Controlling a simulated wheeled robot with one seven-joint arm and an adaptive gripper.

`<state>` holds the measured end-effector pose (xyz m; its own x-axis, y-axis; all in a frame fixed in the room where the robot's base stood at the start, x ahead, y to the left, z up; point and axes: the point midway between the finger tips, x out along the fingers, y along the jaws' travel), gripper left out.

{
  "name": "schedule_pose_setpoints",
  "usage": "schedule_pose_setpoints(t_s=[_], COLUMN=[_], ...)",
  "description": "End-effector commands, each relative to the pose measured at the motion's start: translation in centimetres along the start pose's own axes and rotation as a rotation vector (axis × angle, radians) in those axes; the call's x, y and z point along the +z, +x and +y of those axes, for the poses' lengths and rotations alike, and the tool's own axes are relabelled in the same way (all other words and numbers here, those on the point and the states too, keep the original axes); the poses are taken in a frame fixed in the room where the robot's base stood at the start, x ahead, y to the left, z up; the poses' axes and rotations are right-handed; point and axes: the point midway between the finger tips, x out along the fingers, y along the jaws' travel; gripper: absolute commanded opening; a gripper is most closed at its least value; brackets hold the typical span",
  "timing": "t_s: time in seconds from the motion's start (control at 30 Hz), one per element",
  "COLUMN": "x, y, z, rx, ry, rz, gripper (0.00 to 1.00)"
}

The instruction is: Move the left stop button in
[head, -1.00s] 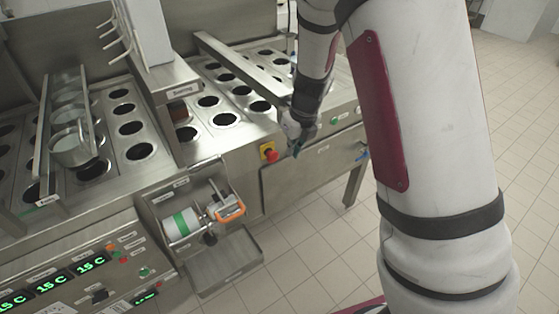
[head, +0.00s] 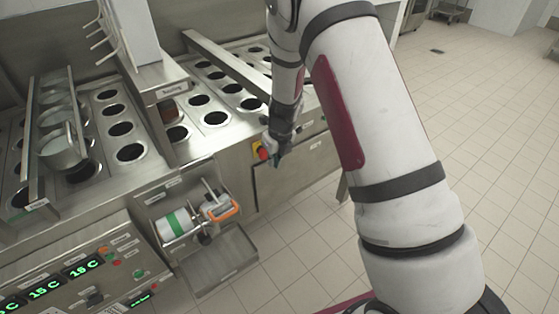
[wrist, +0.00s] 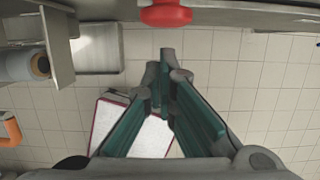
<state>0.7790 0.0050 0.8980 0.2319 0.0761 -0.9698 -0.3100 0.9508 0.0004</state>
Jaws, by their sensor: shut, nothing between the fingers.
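The left stop button is a red knob on a yellow plate (head: 257,149) on the steel machine's front panel. In the head view my gripper (head: 276,160) is right at the button, just to its right, and partly covers the plate. In the wrist view the red button (wrist: 166,13) is at the top edge, beyond the fingertips. My gripper's green-padded fingers (wrist: 165,62) come together at the tips with nothing between them. A small gap shows between tips and button in that view. Whether they touch in depth, I cannot tell.
A tray unit with a white and green roll (head: 174,225) and an orange-handled part (head: 221,210) stands left of the button. A steel tray (head: 215,265) juts out below it. Tiled floor (head: 480,130) to the right is free.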

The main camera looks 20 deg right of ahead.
Motion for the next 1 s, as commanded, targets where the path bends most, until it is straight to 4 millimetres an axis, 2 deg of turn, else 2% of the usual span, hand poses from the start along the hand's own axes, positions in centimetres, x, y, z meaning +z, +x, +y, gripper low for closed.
schedule_pose_setpoints(t_s=[0.17,0.57,0.83,1.0], x=[1.1,1.3,3.3,3.6], y=[0.3,0.3,1.0,0.8], z=[-0.1,-0.1,-0.1,0.0], rx=[-0.002,-0.001,-0.002,-0.002], ry=[0.000,0.000,-0.001,-0.001], rz=[0.000,0.001,-0.001,-0.005], gripper=[0.00,0.00,0.00,0.00])
